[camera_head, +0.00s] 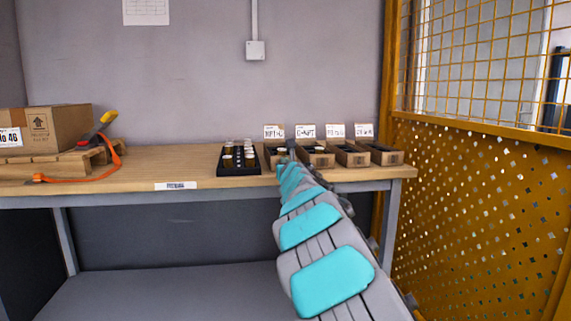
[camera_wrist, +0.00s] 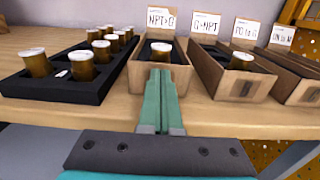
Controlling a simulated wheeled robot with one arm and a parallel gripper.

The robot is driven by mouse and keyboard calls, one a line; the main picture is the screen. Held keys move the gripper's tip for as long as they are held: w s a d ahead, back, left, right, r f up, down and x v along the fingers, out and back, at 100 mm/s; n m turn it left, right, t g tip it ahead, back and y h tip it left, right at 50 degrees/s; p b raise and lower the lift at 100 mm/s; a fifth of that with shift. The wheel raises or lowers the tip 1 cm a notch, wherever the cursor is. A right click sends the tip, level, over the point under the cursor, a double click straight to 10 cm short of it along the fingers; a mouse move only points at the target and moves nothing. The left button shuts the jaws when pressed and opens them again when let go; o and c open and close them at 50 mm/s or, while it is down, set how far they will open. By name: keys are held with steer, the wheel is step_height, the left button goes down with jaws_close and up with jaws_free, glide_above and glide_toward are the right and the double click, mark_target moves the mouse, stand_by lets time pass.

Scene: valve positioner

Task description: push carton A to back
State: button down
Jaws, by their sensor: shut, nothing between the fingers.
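Several small open cardboard cartons stand in a row at the bench's right, each with a white card behind it. None shows a readable "A". The leftmost carton, card "NPT>G" (camera_wrist: 160,18), is straight in front of my gripper (camera_wrist: 161,72) in the wrist view; its left wall (camera_wrist: 137,62) shows, and a brown jar with a pale lid (camera_wrist: 161,52) stands inside. My gripper is shut and empty, its tips overlapping the carton's front; I cannot tell whether they touch. The carton to its right, card "G>NPT" (camera_wrist: 205,26), also holds a jar (camera_wrist: 242,62).
A black tray (camera_wrist: 75,88) of several jars stands close left of the cartons. On the bench (camera_head: 200,170), far left, are a large box (camera_head: 60,128) on a small pallet, and an orange strap (camera_head: 75,180). A yellow mesh fence (camera_head: 480,190) rises at the right.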

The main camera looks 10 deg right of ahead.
steer(key=shift+w+p, duration=0.45)
steer(key=shift+w, duration=1.4)
steer(key=shift+s, duration=0.15)
steer(key=shift+s, duration=0.3)
steer(key=s+b, duration=0.1)
steer(key=s, duration=0.3)
steer(key=shift+s+b, duration=0.1)
steer(key=shift+b, duration=0.25)
steer(key=s, duration=0.9)
steer(key=shift+b, duration=0.45)
steer(key=c, duration=1.6)
jaws_free()
